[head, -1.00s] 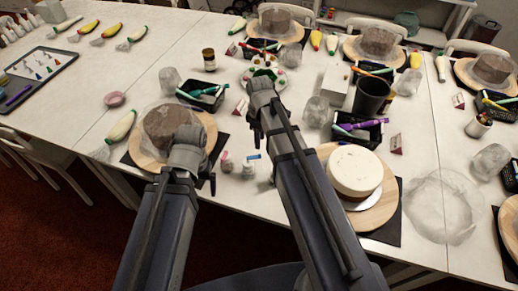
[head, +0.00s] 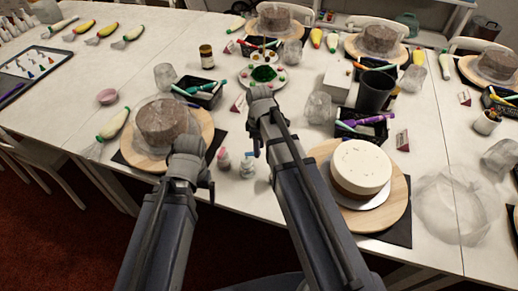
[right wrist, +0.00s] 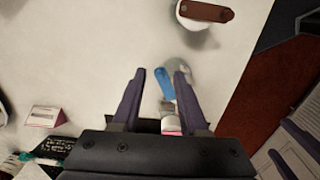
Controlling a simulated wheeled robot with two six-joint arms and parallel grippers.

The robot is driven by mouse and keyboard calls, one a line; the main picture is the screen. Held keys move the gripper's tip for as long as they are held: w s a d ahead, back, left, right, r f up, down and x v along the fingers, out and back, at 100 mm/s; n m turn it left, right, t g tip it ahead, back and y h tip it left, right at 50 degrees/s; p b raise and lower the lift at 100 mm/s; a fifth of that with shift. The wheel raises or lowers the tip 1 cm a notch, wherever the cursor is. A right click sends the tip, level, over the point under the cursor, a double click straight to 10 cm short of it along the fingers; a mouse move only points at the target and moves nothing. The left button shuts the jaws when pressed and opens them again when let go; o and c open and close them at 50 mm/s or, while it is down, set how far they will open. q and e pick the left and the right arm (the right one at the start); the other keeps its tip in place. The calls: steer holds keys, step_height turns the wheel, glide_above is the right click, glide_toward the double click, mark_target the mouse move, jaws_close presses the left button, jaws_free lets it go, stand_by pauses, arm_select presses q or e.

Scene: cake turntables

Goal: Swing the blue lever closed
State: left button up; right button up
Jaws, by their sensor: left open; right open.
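The blue lever (right wrist: 164,83) lies between the fingertips of my right gripper (right wrist: 160,85) in the right wrist view, with room at its sides. The gripper is open; touching cannot be told. In the head view the lever (head: 248,155) tops a small pale bottle (head: 248,170), beside the front end of my right arm. A similar bottle with a pink top (head: 223,158) stands just left of it. My left gripper (head: 209,190) is open but mostly hidden under its arm, left of the two bottles, before the chocolate cake.
A chocolate cake (head: 165,120) on a wooden turntable (head: 208,130) stands to the left. A white-topped cake (head: 360,165) on another turntable (head: 398,205) stands to the right. A black tray with tools (head: 205,95) and a coloured palette (head: 265,75) lie behind. The table's front edge is near.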

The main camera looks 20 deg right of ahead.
jaws_close()
steer(key=shift+s+m, duration=0.15)
steer(key=shift+m, duration=0.15)
stand_by(0.5)
steer(key=s+a+m, duration=0.3)
steer(key=a+m, duration=0.2)
steer(key=m, duration=1.3)
steer(key=shift+s+a, duration=0.2)
steer(key=shift+s, duration=0.1)
steer(key=shift+a+m, duration=0.1)
steer(key=shift+m, duration=0.2)
